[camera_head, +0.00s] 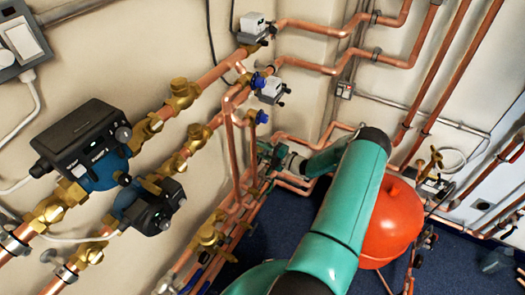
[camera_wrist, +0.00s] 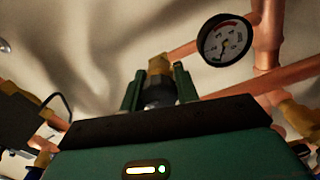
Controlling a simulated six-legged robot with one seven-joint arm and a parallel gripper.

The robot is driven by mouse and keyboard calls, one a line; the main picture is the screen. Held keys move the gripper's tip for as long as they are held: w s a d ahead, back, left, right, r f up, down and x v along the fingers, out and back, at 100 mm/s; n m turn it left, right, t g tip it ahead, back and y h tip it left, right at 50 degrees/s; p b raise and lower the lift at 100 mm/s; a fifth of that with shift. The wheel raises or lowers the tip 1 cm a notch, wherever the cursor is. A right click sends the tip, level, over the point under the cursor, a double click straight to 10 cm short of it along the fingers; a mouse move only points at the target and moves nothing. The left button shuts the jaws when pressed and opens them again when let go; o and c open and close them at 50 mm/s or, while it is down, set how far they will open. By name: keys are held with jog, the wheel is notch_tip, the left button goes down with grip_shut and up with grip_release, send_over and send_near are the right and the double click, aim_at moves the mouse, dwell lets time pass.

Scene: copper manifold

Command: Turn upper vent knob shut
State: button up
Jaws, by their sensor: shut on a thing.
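In the wrist view, a dark round knob (camera_wrist: 158,94) sits below a brass fitting (camera_wrist: 159,66) on a copper pipe. My gripper (camera_wrist: 158,88) has one green finger on each side of this knob and is shut on it. The fingers hide part of the knob's sides. In the head view, my gripper (camera_head: 277,156) is at the pipes near the wall corner, at the end of my teal arm. The held knob cannot be made out there, and the knob's turn angle cannot be read.
A round pressure gauge (camera_wrist: 225,40) is close to the right of my fingers in the wrist view. In the head view, blue-capped valves (camera_head: 262,117) and copper pipes are above my gripper. A red tank (camera_head: 392,225) stands right of my arm. Black pump units (camera_head: 82,138) are at left.

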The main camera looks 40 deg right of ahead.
jog(key=o, duration=1)
jog(key=shift+c, duration=0.2)
jog(key=v, duration=1.4)
